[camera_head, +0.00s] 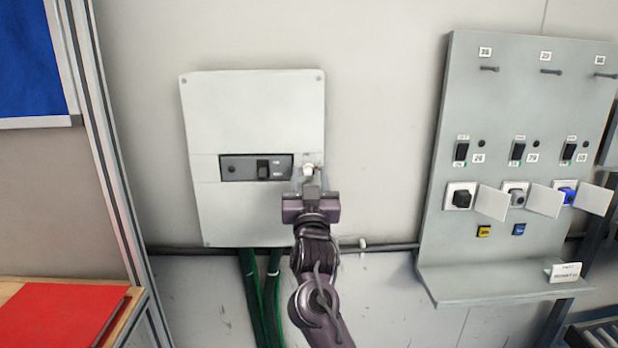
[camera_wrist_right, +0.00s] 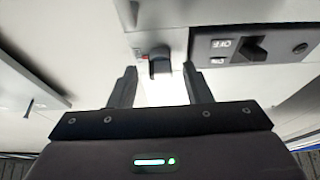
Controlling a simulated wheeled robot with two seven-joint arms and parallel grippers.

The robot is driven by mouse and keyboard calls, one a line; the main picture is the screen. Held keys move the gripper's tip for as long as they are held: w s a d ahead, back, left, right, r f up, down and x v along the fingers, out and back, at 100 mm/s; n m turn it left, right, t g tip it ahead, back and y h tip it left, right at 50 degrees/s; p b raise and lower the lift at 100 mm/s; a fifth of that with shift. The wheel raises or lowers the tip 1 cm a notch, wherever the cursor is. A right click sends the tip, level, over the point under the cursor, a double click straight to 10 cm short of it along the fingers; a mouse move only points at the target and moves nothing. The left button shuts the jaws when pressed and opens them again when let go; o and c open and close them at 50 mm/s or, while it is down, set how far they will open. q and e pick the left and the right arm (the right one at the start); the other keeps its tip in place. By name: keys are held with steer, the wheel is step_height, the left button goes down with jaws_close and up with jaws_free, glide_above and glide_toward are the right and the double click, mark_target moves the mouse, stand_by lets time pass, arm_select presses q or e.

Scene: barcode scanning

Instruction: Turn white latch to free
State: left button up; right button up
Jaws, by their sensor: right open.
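The white latch (camera_head: 309,169) is a small knob on the light grey wall box (camera_head: 255,110), at the right end of the black switch panel (camera_head: 238,168). In the right wrist view a dark knob-like part (camera_wrist_right: 159,62) with a red mark beside it sits beyond my fingertips. My right gripper (camera_head: 311,187) is just below the latch in the head view. In the right wrist view its two fingers (camera_wrist_right: 160,75) stand apart with nothing between them, one to each side of the knob. Whether they touch it I cannot tell. My left gripper is not in view.
A grey panel (camera_head: 530,110) with switches, knobs and white flaps hangs on the right. Green cables (camera_head: 262,290) and a dark horizontal pipe (camera_head: 390,247) run below the box. A red folder (camera_head: 60,312) lies on a table at lower left. The wall between box and panel is clear.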

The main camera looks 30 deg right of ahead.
steer(key=shift+c, duration=0.5)
jaws_close()
